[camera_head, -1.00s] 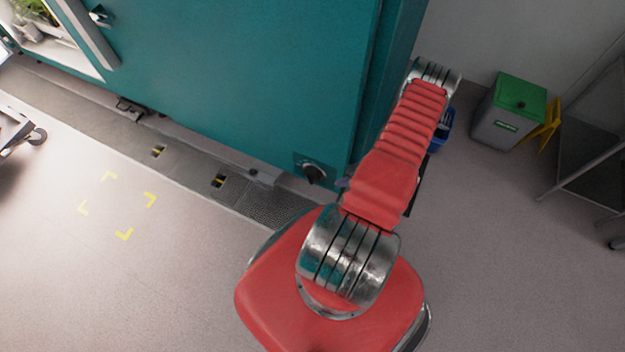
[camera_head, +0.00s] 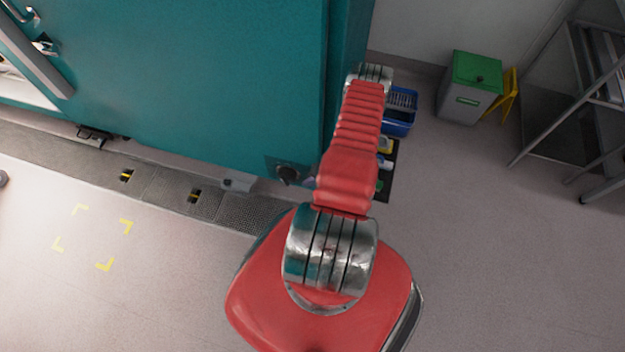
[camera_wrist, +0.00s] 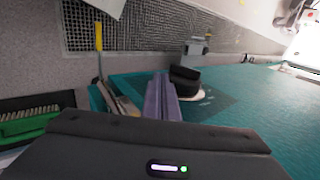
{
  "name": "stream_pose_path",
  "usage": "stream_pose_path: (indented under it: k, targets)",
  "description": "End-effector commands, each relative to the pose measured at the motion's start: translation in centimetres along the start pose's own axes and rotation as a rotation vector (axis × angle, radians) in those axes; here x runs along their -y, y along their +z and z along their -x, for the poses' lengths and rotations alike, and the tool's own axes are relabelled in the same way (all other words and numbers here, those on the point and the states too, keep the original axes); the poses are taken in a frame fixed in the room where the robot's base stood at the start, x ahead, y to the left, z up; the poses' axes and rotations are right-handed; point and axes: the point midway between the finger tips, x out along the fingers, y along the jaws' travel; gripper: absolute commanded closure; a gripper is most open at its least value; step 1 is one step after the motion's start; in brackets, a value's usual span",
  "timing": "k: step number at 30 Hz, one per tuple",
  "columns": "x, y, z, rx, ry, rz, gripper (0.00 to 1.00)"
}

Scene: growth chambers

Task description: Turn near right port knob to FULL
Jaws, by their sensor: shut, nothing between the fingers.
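The black port knob (camera_head: 288,174) sits on a dark plate low on the right end of the teal chamber front, left of my arm. In the wrist view the black knob (camera_wrist: 185,80) stands out from the teal panel with a pale ring at its base. My gripper (camera_wrist: 160,84) shows there as narrow purple-grey fingers, shut and empty. The fingertips lie just left of the knob in the picture; I cannot tell whether they touch it. My arm hides most of the gripper in the head view. The knob's setting marks are not readable.
A blue crate (camera_head: 400,112) and small items on a dark mat stand right of the chamber corner. A grey bin with a green lid (camera_head: 477,70) and a metal rack (camera_head: 600,80) are farther right. Floor grating (camera_head: 250,212) runs along the chamber's foot. Open floor lies left and right.

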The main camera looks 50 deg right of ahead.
Motion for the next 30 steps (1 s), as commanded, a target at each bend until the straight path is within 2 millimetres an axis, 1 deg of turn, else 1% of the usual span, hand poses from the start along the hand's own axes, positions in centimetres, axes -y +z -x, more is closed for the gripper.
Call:
stream_pose_path:
  k: [1,9,15,21,30]
  targets:
    - [0.0,0.1,-0.8,0.002,0.0,0.001,1.0]
    - [0.0,0.1,-4.3,0.002,0.0,0.002,1.0]
    - [1.5,0.1,-6.3,0.002,0.0,0.004,1.0]
    - [2.2,0.1,-7.3,0.002,0.0,0.003,1.0]
    - [2.3,0.1,-7.5,0.001,0.001,0.002,1.0]
